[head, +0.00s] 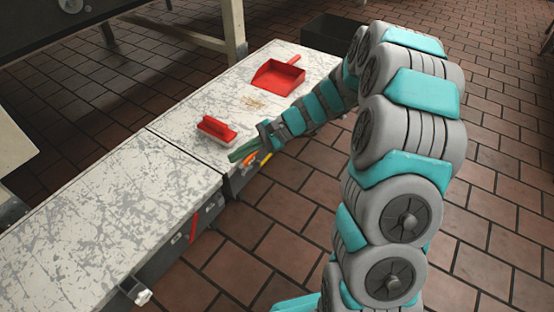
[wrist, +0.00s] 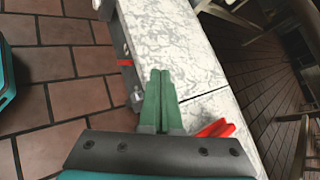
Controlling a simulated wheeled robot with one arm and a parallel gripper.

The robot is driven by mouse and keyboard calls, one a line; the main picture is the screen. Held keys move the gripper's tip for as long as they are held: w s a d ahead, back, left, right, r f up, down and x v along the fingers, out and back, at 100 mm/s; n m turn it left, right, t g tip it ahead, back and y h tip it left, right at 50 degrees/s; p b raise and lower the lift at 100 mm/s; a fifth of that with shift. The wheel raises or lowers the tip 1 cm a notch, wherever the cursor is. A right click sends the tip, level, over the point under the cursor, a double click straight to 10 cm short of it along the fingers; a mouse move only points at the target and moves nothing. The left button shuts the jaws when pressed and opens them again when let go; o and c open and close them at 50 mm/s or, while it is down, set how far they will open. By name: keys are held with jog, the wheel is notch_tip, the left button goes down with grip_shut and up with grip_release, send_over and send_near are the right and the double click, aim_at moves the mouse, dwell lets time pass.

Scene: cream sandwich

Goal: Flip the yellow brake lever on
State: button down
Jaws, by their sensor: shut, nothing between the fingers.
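A small yellow piece (head: 266,157), which looks like the yellow brake lever, shows at the side of the right-hand bench, just below my gripper. It is small and partly covered, so its position cannot be read. An orange piece (head: 248,159) shows beside it, under my fingers. My gripper (head: 234,156) has its green fingers shut and empty, at the bench's front edge close above these pieces. I cannot tell whether it touches them. In the wrist view my gripper (wrist: 160,74) points along the bench side, with its fingers together. The yellow lever is not visible there.
A red brush (head: 217,130) and a red dustpan (head: 278,77) lie on the right-hand worn white bench top (head: 195,103). A red bar (head: 193,229) and a white knob (head: 143,297) are on the left-hand bench's side. The tiled floor (head: 280,225) beside the benches is clear.

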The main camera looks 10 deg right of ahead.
jog(key=w+d+f+m+t+b, duration=0.1)
jog(key=w+d+f+m+t, duration=0.3)
jog(key=w+f, duration=0.35)
jog(key=w+d+f+m+t+b, duration=0.1)
jog(key=w+d+f+m+t, duration=0.1)
jog(key=w+d+f+m, duration=0.5)
jog(key=w+d+f+m+t+h, duration=0.1)
jog(key=d+f+m+t, duration=0.1)
jog(key=d+f, duration=0.3)
jog(key=w+d+f+m+t+h, duration=0.1)
jog(key=d+f, duration=0.5)
jog(key=f, duration=0.6)
jog(key=shift+d+f+m+t+h+b, duration=0.15)
jog(key=shift+d+m+t+h+b, duration=0.25)
jog(key=shift+m+t, duration=0.35)
jog(key=shift+w+a, duration=0.15)
jog(key=shift+a, duration=0.1)
jog(key=x, duration=1)
jog(key=shift+r, duration=2.05)
jog(key=shift+b, duration=0.3)
